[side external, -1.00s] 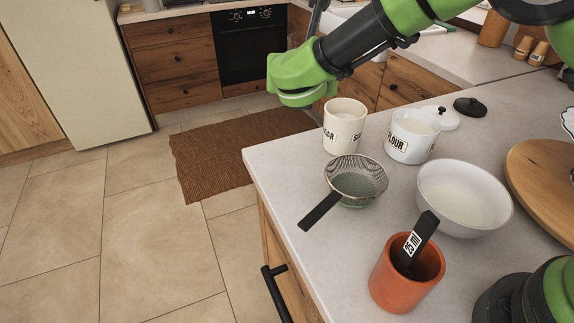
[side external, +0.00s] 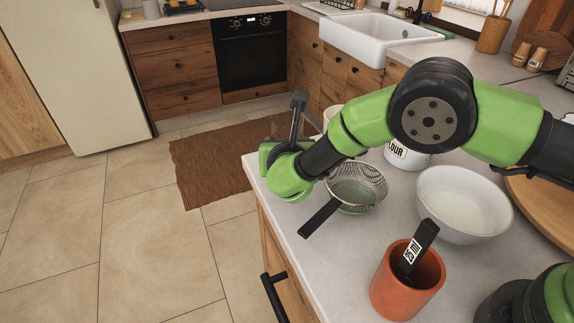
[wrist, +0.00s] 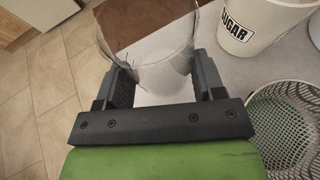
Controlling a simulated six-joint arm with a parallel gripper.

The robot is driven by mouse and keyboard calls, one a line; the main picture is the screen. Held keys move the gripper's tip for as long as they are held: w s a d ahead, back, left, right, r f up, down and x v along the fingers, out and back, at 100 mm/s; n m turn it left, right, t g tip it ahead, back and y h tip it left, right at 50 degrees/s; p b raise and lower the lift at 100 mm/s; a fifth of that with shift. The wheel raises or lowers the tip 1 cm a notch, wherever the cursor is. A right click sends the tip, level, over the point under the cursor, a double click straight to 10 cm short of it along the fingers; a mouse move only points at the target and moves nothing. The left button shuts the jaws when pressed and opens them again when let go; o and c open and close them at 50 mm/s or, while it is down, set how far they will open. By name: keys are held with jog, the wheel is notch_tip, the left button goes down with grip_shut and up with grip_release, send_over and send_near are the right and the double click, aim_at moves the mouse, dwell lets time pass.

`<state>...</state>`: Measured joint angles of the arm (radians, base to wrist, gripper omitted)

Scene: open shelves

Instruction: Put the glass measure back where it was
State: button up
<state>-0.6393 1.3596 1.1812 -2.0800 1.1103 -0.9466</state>
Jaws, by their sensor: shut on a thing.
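The glass measure (wrist: 150,50) is a clear, open vessel between the two dark fingers of my gripper (wrist: 160,75) in the wrist view. My gripper is shut on it, one finger on each side. In the side view my gripper (side external: 297,118) is at the left end of the counter, beside the sugar canister. The glass is hardly visible there, partly hidden by my wrist. In the wrist view the pale counter edge and the tiled floor show around the glass. I cannot tell whether its base touches the counter.
The sugar canister (wrist: 255,22) stands close right of the glass. A wire sieve (wrist: 285,125) lies nearer, over a bowl. The flour canister (side external: 405,156), white bowl (side external: 463,203) and terracotta pot (side external: 398,285) with a black-handled tool stand further right. The counter's left edge drops to the floor.

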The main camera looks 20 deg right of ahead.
jog(key=shift+f, duration=2.25)
jog(key=shift+f, duration=0.15)
jog(key=o, duration=1)
jog(key=shift+r, duration=0.25)
jog(key=v, duration=1.2)
